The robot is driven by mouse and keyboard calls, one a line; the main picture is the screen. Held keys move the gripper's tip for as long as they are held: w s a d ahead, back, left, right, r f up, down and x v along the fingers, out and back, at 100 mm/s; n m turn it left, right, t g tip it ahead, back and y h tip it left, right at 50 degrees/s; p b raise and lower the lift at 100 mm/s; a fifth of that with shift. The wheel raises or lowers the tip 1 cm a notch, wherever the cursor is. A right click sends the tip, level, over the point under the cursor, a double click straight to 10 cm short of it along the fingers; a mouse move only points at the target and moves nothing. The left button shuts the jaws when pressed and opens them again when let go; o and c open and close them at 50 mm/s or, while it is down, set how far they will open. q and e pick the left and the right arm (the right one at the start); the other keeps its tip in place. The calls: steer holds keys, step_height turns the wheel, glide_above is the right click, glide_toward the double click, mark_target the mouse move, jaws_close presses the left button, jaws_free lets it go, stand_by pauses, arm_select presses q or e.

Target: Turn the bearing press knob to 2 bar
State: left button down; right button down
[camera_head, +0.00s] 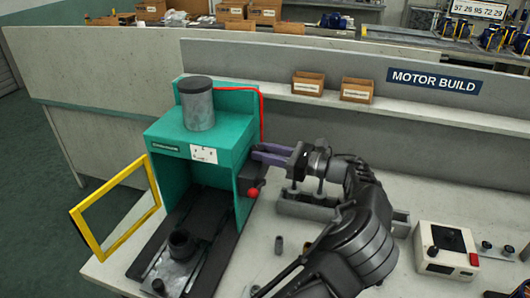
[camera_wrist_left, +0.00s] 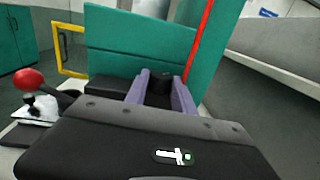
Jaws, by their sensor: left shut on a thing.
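The bearing press (camera_head: 195,150) is a green machine on the bench with a grey cylinder on top. My left gripper (camera_head: 262,152) is at its right side wall, its purple fingers pointing at the green panel. In the left wrist view, the dark round knob (camera_wrist_left: 159,86) sits between the two fingers, in front of the green wall, and the gripper is shut on it. The fingers hide the knob in the head view. No scale or pointer is readable. My right gripper is not in view.
A red ball-ended lever (camera_head: 253,192) sticks out just below my gripper. A red hose (camera_head: 261,105) runs down the press's right side. A yellow-framed guard door (camera_head: 115,210) stands open at left. A control box (camera_head: 446,248) stands at right.

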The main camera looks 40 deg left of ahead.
arm_select(q)
steer(key=shift+r, duration=0.1)
steer(key=shift+s+r+m+t+p, duration=0.1)
steer(key=shift+m+t+p, duration=0.2)
steer(key=shift+t+p, duration=0.15)
steer(key=shift+s+r+m+t+y+p, duration=0.15)
steer(key=shift+m+t+y+p, duration=0.15)
steer(key=shift+m+t+p, duration=0.65)
steer(key=m+t, duration=0.1)
steer(key=t, duration=0.1)
steer(key=shift+s+t+p, duration=0.1)
steer(key=shift+t+p, duration=0.2)
steer(key=shift+t, duration=0.1)
steer(key=shift+f+m+t, duration=0.2)
steer(key=shift+m+t, duration=0.35)
steer(key=shift+t, duration=0.25)
steer(key=shift+f, duration=0.1)
steer(key=c, duration=1.1)
jaws_free()
steer(key=shift+o, duration=0.2)
